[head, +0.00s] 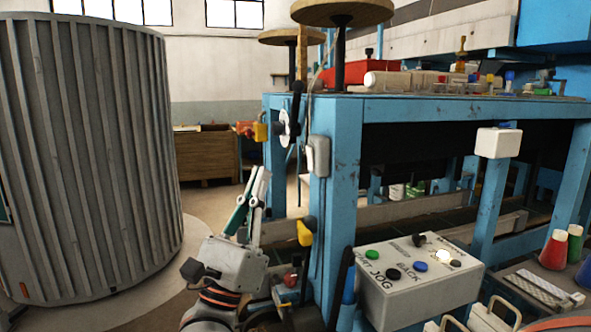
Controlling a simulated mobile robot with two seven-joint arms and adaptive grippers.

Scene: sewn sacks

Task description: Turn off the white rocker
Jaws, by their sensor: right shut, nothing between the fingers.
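A light grey control box (420,291) stands at the lower right, with printed labels on its sloped top. A white control (443,256) glows brightly near the top's right side; its exact shape is hard to tell at this size. Beside it are a blue button (421,266), black buttons, a green button (372,254) and a black knob (419,240). My right gripper (260,178) points up, left of the box and well apart from it. Its fingers are shut and empty. My left gripper is not in view.
A blue steel frame (341,190) stands between my right gripper and the box's far side. A large ribbed grey cylinder (90,160) fills the left. Open floor shows left of the frame.

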